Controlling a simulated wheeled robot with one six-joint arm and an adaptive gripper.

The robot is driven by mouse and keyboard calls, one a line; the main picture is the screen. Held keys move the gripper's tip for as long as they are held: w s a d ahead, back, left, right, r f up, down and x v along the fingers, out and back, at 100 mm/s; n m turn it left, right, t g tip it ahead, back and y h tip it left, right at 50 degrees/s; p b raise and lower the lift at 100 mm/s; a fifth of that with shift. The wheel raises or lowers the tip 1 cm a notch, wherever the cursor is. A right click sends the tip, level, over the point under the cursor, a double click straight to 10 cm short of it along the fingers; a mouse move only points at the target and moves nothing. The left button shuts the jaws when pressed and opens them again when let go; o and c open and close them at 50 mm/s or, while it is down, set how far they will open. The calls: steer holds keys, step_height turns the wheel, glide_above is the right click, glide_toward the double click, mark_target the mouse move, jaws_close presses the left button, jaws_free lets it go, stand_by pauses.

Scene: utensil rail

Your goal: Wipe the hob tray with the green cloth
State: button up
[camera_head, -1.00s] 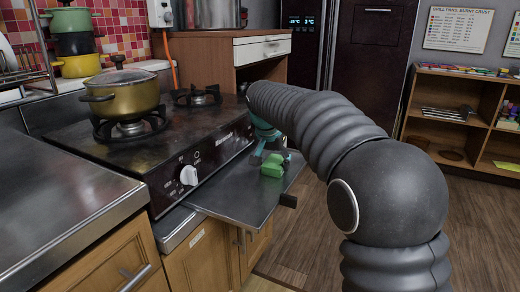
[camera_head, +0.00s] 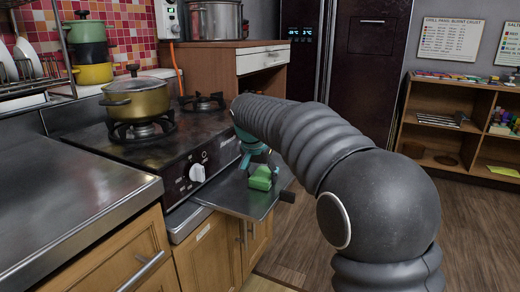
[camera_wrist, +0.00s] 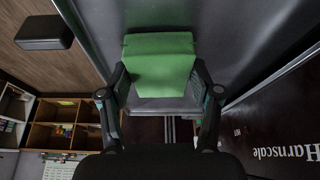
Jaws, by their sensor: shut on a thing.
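The hob tray (camera_head: 225,192) is a flat grey metal sheet sticking out from under the hob front. The green cloth (camera_head: 261,178), a folded pad, is at the tray's surface toward its outer right part. My gripper (camera_head: 256,158) is above the cloth and partly hidden by my arm. In the wrist view, the fingers of my gripper (camera_wrist: 160,82) are shut on the cloth (camera_wrist: 160,62) from both sides, with the tray (camera_wrist: 235,45) behind it. I cannot tell how firmly the cloth touches the tray.
The black hob (camera_head: 165,155) with a knob (camera_head: 197,173) stands directly behind the tray. A brass pot (camera_head: 136,98) sits on its near burner. A steel counter (camera_head: 70,205) lies to the left. Wooden shelves (camera_head: 455,130) stand at the right, with open floor (camera_head: 310,240) between.

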step_height(320, 180, up, 3)
steer(key=shift+d+r+p, duration=0.15)
steer(key=shift+p, duration=0.5)
steer(key=shift+w+r, duration=0.15)
steer(key=shift+r, duration=2.2)
